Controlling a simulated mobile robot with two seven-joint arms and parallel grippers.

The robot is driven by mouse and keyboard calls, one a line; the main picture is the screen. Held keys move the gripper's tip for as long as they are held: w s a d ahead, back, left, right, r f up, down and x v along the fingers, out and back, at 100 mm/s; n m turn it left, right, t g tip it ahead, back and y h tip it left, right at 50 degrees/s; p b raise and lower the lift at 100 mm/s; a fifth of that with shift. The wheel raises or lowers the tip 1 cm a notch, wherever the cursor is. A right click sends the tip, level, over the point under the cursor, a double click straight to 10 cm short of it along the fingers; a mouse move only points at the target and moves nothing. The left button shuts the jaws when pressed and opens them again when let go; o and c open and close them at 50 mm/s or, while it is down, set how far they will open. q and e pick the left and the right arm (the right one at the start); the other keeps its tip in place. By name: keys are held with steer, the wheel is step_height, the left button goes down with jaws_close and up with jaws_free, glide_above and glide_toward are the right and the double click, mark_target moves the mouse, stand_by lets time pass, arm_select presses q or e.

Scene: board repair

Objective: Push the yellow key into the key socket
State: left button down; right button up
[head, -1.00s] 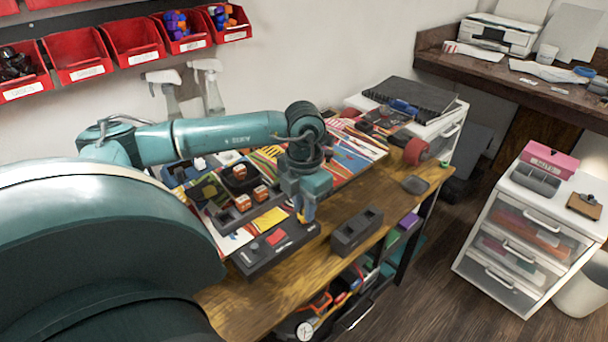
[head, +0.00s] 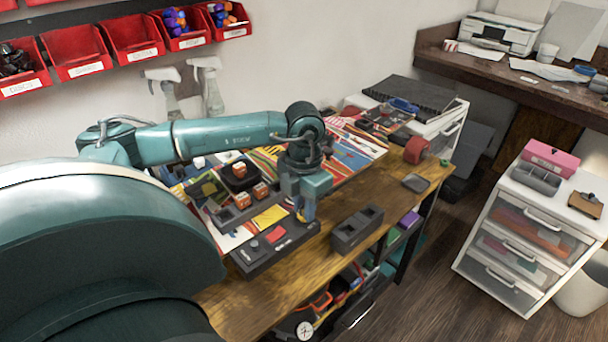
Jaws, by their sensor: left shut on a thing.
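My left gripper (head: 305,215) points down over the right end of a dark panel (head: 262,258) on the workbench. It is shut on the yellow key (head: 301,216), of which only a small yellow bit shows at the fingertips. The panel carries a red piece (head: 275,235) and a round dark knob. The key socket is hidden or too small to make out under the fingers, so I cannot tell how far the key is in. My right gripper is not in view.
A dark two-hole block (head: 356,232) stands right of the gripper. A yellow plate (head: 270,216) and orange-topped blocks (head: 259,191) lie behind the panel. A red roll (head: 416,150) sits near the bench's right end. Bare wood (head: 235,305) shows in front of the panel.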

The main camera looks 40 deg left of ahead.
arm_select(q)
steer(key=shift+f, duration=0.1)
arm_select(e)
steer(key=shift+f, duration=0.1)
arm_select(q)
steer(key=c, duration=0.9)
jaws_free()
steer(key=shift+r, duration=0.2)
steer(key=shift+r+p, duration=0.95)
steer(key=shift+r, duration=0.4)
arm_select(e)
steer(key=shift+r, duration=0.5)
arm_select(q)
steer(key=shift+r, duration=0.15)
steer(key=shift+r+p, duration=2)
steer(key=shift+r, duration=0.9)
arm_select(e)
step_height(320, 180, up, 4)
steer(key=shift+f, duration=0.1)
